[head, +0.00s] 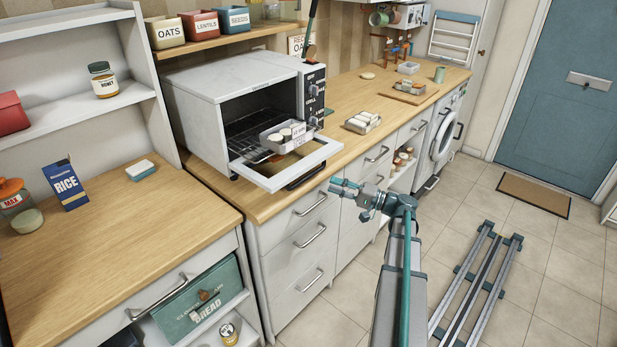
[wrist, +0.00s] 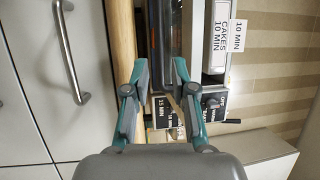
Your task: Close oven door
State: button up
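The oven (head: 245,90) is a white countertop oven with its door (head: 305,160) folded down and open, nearly level, reaching past the worktop's front edge. A dark handle (head: 306,176) shows along the door's outer edge. My gripper (head: 336,187) is just right of the door's front corner, out in front of the drawers, and looks empty. In the wrist view its two fingers (wrist: 160,66) are spread apart, with the edge-on door beyond the gap between them. I cannot tell whether either finger touches the door.
A labelled tray with round items (head: 284,136) sits at the oven mouth, above the open door. A tray of white items (head: 363,122) stands on the worktop to the right. Drawers (head: 312,238) with bar handles lie below. The floor right of my arm holds rails (head: 480,275).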

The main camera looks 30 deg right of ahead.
aim_at(309, 175)
jog(key=p+x, duration=0.2)
jog(key=x, duration=0.7)
jog(key=shift+w+a, duration=0.2)
jog(key=shift+w, duration=0.1)
grip_shut()
